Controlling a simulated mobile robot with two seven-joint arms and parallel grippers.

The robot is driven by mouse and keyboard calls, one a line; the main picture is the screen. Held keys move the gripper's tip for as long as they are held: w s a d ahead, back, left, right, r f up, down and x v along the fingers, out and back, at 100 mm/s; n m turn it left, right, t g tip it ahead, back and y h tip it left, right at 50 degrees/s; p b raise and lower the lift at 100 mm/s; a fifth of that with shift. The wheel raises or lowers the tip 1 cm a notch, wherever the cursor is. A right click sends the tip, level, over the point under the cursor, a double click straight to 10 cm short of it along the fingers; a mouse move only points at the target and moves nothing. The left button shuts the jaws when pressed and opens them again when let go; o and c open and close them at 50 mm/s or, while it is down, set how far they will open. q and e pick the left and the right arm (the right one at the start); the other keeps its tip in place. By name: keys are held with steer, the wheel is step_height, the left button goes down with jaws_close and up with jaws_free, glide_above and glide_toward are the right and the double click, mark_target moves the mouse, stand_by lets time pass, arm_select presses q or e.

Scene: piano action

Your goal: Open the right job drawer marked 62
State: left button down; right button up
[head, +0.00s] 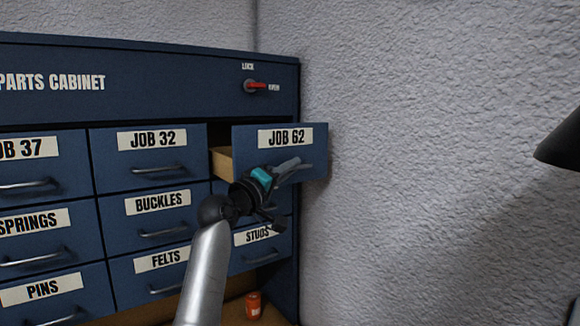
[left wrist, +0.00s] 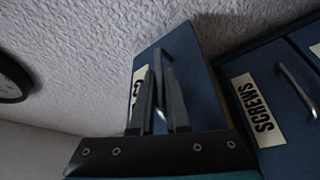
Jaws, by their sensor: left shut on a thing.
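The cabinet (head: 180,85) is blue, with rows of labelled drawers. The drawer marked JOB 62 (head: 318,143), at the right end of the top row, stands out from the cabinet, and its pale wooden side shows. My left gripper (head: 293,166) is at its front, shut on the drawer's handle. In the left wrist view the fingers (left wrist: 162,92) are on the bright metal handle (left wrist: 165,62) of the drawer front (left wrist: 185,65), whose label is partly hidden. My right gripper is not in view.
JOB 32 (head: 180,143) and the other drawers are shut. A red lever (head: 257,86) above points toward OPEN. The rough wall (head: 430,120) is close on the right. An orange can (head: 254,304) stands below. A dark shape (head: 563,145) juts in at far right.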

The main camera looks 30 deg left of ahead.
arm_select(q)
steer(key=shift+s+d, duration=0.1)
steer(key=shift+d, duration=0.1)
steer(key=shift+a, duration=0.2)
steer(key=c, duration=1.2)
jaws_free()
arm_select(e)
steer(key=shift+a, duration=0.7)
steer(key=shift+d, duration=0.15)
arm_select(q)
steer(key=shift+s+f, duration=0.15)
steer(key=shift+s, duration=0.15)
steer(key=b+v, duration=0.4)
steer(key=v, duration=1)
steer(key=shift+s, duration=0.25)
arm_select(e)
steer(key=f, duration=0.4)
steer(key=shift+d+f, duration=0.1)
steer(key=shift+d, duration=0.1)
